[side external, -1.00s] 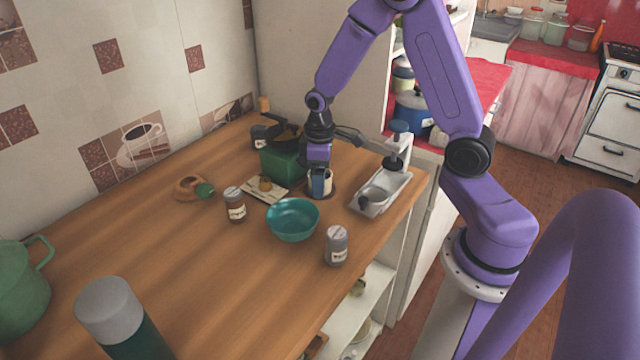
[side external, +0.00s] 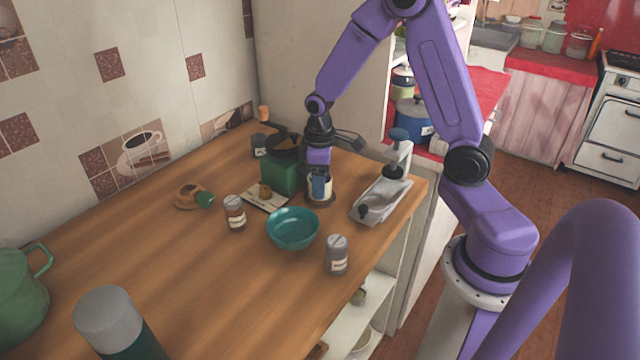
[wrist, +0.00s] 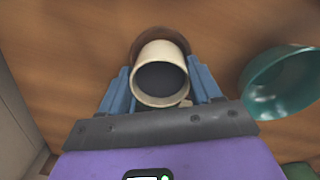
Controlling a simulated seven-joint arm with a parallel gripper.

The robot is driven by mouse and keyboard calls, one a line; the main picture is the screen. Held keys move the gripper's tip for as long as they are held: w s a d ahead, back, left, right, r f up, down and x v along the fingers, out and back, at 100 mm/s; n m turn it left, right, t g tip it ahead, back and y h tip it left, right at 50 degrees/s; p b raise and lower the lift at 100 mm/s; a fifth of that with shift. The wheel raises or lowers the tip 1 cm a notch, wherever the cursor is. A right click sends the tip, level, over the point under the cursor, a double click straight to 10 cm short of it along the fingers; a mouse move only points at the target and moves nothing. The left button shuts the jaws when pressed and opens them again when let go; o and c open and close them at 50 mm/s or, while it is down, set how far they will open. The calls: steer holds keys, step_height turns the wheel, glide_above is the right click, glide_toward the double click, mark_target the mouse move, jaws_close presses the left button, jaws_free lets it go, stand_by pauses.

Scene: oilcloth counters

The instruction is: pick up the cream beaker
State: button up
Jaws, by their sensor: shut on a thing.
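The cream beaker (side external: 327,186) stands upright over a round brown coaster (side external: 331,202) near the counter's right edge. My gripper (side external: 319,190) comes straight down on it from above and is shut on it, with blue fingers on its opposite sides. In the wrist view the beaker (wrist: 146,92) sits between my gripper's fingers (wrist: 162,84), showing its cream rim and dark inside. The brown coaster (wrist: 150,34) shows behind it. The beaker looks at most slightly above the coaster; I cannot tell how large the gap is.
A teal bowl (side external: 293,229) stands close in front, also seen in the wrist view (wrist: 262,92). A green box (side external: 280,174) is just left of my gripper. A grey metal appliance (side external: 375,207) is at right. Two jars (side external: 235,214) (side external: 337,255) stand nearer.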

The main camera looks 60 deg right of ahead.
steer(key=s+a+r, duration=0.2)
steer(key=s+r, duration=1)
steer(key=s, duration=0.2)
steer(key=w+a+f+h, duration=0.3)
steer(key=w+a+h, duration=0.2)
steer(key=w+a, duration=0.7)
steer(key=shift+s+a+f+h, duration=0.1)
steer(key=shift+s+f+h, duration=0.15)
steer(key=shift+f+h, duration=0.8)
steer(key=shift+s+a+f+h, duration=0.1)
steer(key=shift+s+f+h, duration=0.2)
steer(key=shift+f+h, duration=0.8)
steer(key=shift+s+f+h, duration=0.25)
steer(key=shift+f+h, duration=0.3)
steer(key=shift+f, duration=0.95)
steer(key=h, duration=0.4)
steer(key=shift+r+h, duration=0.15)
steer(key=shift+h, duration=0.25)
steer(key=shift+d+h, duration=0.1)
steer(key=shift+h, duration=0.7)
steer(key=shift+d, duration=0.15)
